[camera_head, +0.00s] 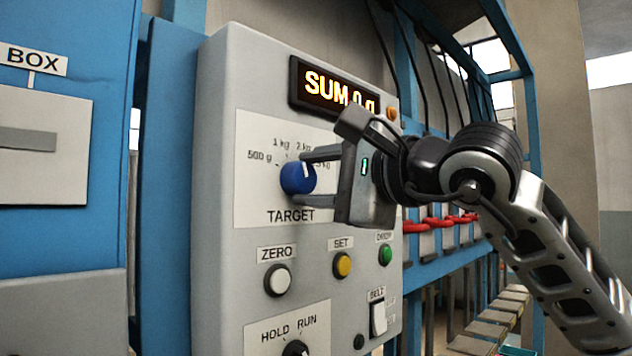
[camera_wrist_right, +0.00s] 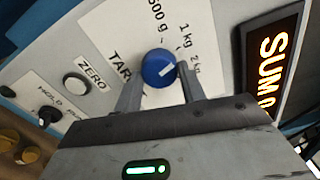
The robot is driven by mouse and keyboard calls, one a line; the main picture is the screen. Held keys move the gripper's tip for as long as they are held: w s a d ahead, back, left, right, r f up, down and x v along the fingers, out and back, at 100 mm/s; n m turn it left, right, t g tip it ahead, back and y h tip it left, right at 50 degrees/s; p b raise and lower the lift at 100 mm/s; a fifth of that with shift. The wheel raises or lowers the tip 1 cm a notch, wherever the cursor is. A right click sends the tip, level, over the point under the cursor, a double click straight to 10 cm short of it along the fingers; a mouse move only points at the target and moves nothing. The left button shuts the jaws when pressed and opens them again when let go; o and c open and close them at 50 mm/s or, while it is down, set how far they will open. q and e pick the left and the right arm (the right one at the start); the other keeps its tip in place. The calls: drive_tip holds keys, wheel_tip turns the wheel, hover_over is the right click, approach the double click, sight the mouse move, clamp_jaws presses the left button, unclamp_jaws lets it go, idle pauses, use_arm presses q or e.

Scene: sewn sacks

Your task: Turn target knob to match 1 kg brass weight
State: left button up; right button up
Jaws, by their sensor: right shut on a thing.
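The blue target knob (camera_head: 298,177) is on the scale panel above the word TARGET. Its white mark points up and slightly right, towards the 2 kg label. The dial reads 500 g, 1 kg, 2 kg and a partly hidden label on the right. My right gripper (camera_head: 303,178) has one finger above and one below the knob and is shut on it. The knob also shows between the fingers in the right wrist view (camera_wrist_right: 157,68). The brass weight and my left gripper are not in view.
Below the dial are the white ZERO button (camera_head: 278,280), yellow SET button (camera_head: 342,265), green DROP button (camera_head: 385,254), BELT switch (camera_head: 378,319) and HOLD/RUN knob (camera_head: 296,349). Blue frames stand on both sides.

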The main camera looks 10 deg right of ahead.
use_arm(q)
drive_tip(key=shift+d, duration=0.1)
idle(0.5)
use_arm(e)
drive_tip(key=o, duration=1)
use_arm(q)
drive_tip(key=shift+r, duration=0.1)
use_arm(e)
drive_tip(key=shift+s, duration=0.1)
drive_tip(key=shift+s+d, duration=0.15)
use_arm(q)
drive_tip(key=b, duration=0.2)
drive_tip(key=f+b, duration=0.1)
drive_tip(key=b, duration=0.1)
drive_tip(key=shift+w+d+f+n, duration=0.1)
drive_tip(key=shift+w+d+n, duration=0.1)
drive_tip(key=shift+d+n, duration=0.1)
use_arm(e)
drive_tip(key=v, duration=1.5)
drive_tip(key=shift+s, duration=0.25)
